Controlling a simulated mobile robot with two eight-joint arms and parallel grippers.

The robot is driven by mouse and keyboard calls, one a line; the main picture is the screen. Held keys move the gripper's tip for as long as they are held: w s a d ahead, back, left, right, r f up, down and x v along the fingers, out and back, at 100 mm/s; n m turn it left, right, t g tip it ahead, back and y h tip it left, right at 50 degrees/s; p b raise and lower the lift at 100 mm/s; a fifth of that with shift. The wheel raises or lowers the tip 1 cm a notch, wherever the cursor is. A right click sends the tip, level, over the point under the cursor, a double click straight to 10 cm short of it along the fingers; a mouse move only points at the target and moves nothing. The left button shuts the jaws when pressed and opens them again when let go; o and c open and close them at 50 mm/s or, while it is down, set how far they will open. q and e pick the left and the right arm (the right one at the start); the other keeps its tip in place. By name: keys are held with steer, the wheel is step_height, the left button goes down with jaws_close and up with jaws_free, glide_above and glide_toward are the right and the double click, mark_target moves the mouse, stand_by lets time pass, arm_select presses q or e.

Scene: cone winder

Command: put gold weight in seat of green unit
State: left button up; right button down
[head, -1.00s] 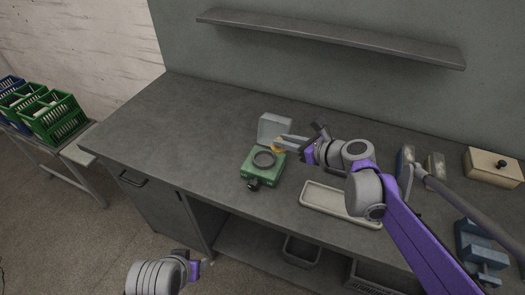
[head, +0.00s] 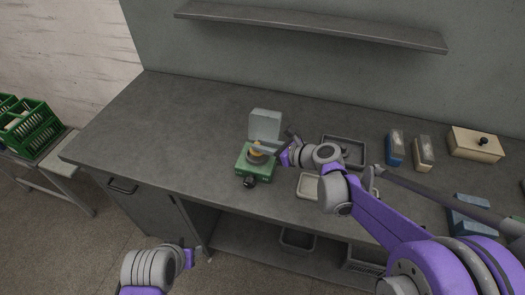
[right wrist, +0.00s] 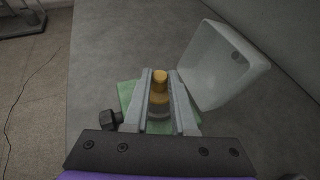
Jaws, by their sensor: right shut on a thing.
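The gold weight (head: 255,153) is between the fingers of my right gripper (head: 262,149), right over the round seat of the green unit. In the right wrist view the gold weight (right wrist: 160,84) is upright between the two grey fingers (right wrist: 160,76), which are shut on it. The green unit (head: 244,166) stands on the bench with its grey lid (head: 265,124) open at the back and a dark knob (head: 249,182) in front. I cannot tell whether the weight touches the seat. My left gripper (head: 190,258) is low at the front, its fingers not clear.
A shelf (head: 310,27) hangs above. The bench left of the green unit is clear.

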steer(key=shift+f, duration=1.3)
steer(key=shift+f, duration=0.1)
steer(key=shift+f, duration=0.15)
steer(key=c, duration=0.7)
jaws_free()
steer(key=shift+c, duration=0.2)
steer(key=shift+r, duration=0.2)
